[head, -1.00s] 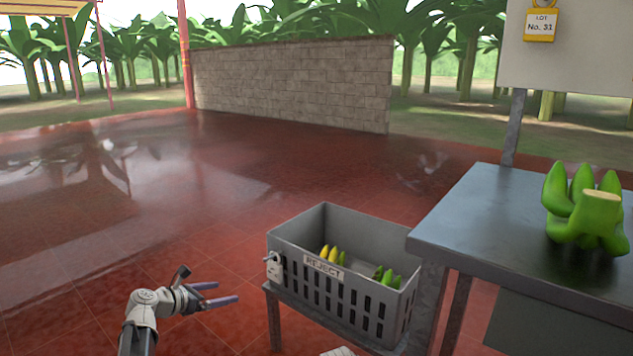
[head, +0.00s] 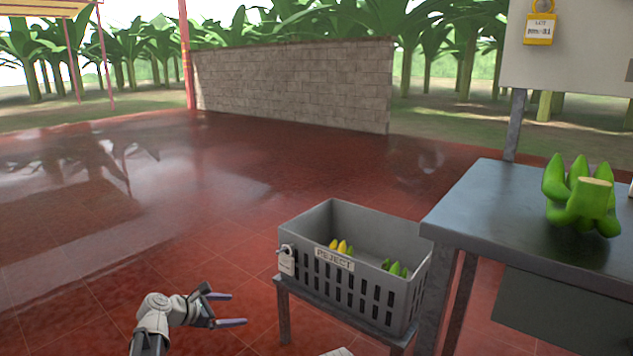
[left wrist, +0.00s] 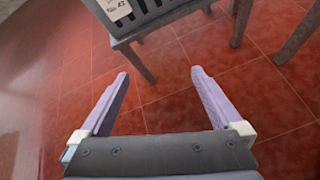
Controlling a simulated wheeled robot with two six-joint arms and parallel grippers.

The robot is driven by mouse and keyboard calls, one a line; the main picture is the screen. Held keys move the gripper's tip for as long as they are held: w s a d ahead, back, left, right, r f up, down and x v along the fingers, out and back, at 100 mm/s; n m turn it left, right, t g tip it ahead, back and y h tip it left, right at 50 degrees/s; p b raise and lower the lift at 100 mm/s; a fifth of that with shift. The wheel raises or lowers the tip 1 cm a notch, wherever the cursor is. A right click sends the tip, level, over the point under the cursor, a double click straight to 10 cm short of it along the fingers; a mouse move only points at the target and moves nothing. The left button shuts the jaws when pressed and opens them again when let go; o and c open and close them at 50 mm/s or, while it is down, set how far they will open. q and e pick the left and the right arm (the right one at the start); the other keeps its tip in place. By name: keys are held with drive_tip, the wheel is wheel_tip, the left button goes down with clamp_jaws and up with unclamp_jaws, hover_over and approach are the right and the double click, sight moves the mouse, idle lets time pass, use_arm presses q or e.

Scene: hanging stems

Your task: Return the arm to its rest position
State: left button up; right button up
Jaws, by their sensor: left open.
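My left gripper (head: 232,309) is at the lower left in the head view, in front of and to the left of the grey reject crate, apart from it. Its two purple fingers are spread and nothing is between them. In the left wrist view the open fingers (left wrist: 163,95) point over bare red tiles toward the legs of the crate's stand. My right gripper cannot be made out; only a small pale piece shows at the bottom edge of the head view.
The grey crate (head: 318,279) marked REJECT holds yellow and green bananas (head: 341,246) and stands on a low stand (head: 284,315). A metal table (head: 480,215) at the right bears a green banana bunch (head: 583,200). A yellow lot tag (head: 539,30) hangs above. Red floor (head: 150,220) is open at left.

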use_arm(q)
drive_tip(key=s+d+f+m+g+y, duration=0.2)
drive_tip(key=s+f+m+g+y, duration=0.1)
drive_tip(key=s+m, duration=0.45)
drive_tip(key=s+d+f+m+g+y, duration=0.2)
drive_tip(key=s+f+m, duration=0.2)
drive_tip(key=s+m, duration=0.35)
drive_tip(key=s+d+f+m+g+y, duration=0.3)
drive_tip(key=s+m, duration=0.4)
drive_tip(key=m, duration=0.2)
drive_tip(key=s+d+r+m+p, duration=0.1)
drive_tip(key=s+d+r+p, duration=0.1)
drive_tip(key=r+p, duration=1.4)
drive_tip(key=s+d+r+m+p, duration=0.1)
drive_tip(key=d+r+p, duration=0.4)
drive_tip(key=r+p, duration=1.2)
drive_tip(key=s+d+r+m+y+p, duration=0.1)
drive_tip(key=s+d+r+m+p, duration=0.1)
drive_tip(key=r+p, duration=1.5)
drive_tip(key=shift+s+d+g, duration=0.3)
drive_tip(key=shift+d+g, duration=0.1)
drive_tip(key=shift+d, duration=0.35)
